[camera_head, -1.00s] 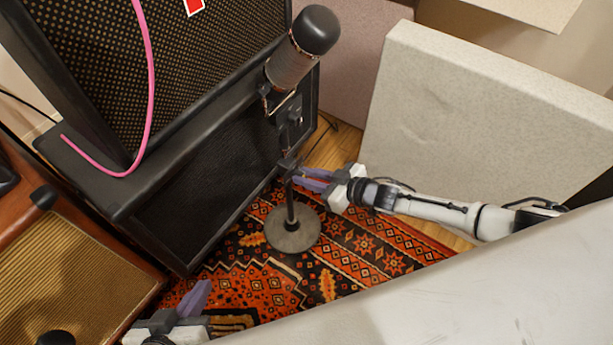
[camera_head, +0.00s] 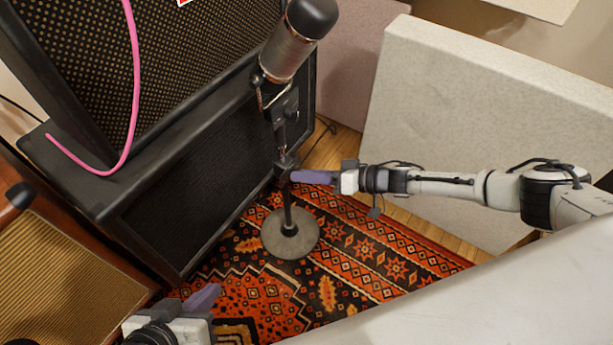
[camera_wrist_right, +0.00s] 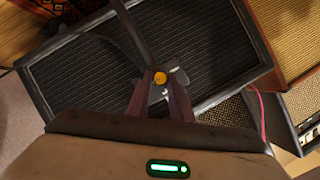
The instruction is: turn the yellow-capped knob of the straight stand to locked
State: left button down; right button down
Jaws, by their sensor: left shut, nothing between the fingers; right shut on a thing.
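The straight stand has an upright pole on a round grey base (camera_head: 290,234) and carries a large microphone (camera_head: 288,60) at its top. Its clutch (camera_head: 285,165) sits midway up the pole. The yellow-capped knob (camera_wrist_right: 159,77) shows in the right wrist view, between my right fingertips. My right gripper (camera_head: 296,176) reaches in from the right and is shut on the knob; in the head view its fingers hide the knob. Whether the knob reads locked cannot be told. My left gripper (camera_head: 212,296) is shut and empty at the lower left, apart from the stand.
Black amp cabinets (camera_head: 200,180) stand close behind and left of the stand, with a pink cable (camera_head: 133,100) over them. A brown amp (camera_head: 50,265) is at the left. A pale panel (camera_head: 470,130) leans behind my right arm. A patterned rug (camera_head: 340,255) covers the floor.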

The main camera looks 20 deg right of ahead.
jog(key=shift+w+r, duration=0.1)
jog(key=shift+w, duration=0.05)
jog(key=c, duration=1.6)
grip_release()
